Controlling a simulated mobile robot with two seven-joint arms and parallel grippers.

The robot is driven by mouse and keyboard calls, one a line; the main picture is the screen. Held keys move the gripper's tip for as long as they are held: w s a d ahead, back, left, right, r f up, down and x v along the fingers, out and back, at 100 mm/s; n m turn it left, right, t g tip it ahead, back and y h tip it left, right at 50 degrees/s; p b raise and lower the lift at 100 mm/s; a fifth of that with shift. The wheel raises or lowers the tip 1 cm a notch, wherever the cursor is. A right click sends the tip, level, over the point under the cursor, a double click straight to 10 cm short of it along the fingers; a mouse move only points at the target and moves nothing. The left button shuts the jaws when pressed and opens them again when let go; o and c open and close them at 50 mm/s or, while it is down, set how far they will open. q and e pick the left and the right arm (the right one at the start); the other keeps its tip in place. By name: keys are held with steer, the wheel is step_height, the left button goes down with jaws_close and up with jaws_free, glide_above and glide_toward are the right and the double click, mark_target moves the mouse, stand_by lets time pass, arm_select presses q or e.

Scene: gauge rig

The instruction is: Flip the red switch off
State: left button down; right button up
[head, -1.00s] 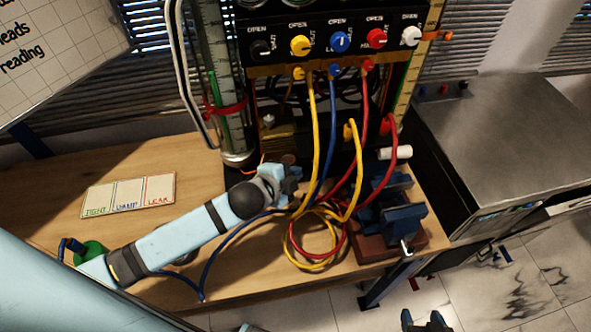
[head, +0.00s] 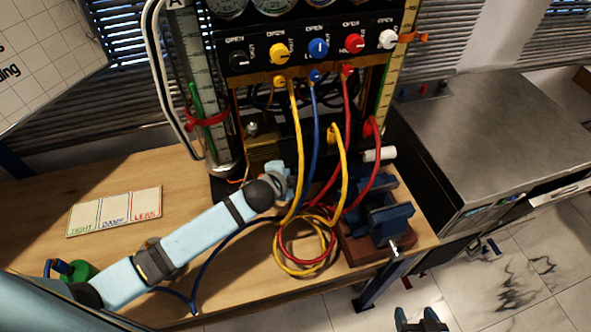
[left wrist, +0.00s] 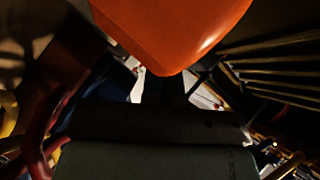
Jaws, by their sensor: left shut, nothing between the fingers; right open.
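No lever that is clearly a red switch shows in the head view. A red knob (head: 354,44) sits on the black panel among several coloured knobs, under the word OPEN. In the left wrist view a smooth orange-red shape (left wrist: 175,30) fills the top, very close; I cannot tell what it is. My left gripper (head: 284,180) is low in front of the rig, left of the hanging cables. It is shut and empty, with its tips hard to make out. My right gripper (head: 421,322) is open and empty at the bottom edge, over the floor.
Yellow, blue and red cables hang from the panel to a coil (head: 305,248) on the wooden bench. A blue vise (head: 385,218) stands right of it. A label card (head: 115,210) lies at left. A metal cabinet (head: 500,130) stands at right. The front left bench is mostly clear.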

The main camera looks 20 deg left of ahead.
arm_select(q)
steer(key=m+t+b, duration=0.1)
steer(key=b, duration=0.1)
steer(key=f+t+b, duration=0.1)
steer(key=b, duration=0.1)
steer(key=shift+a+m, duration=0.2)
steer(key=shift+m, duration=0.2)
steer(key=shift+w, duration=0.1)
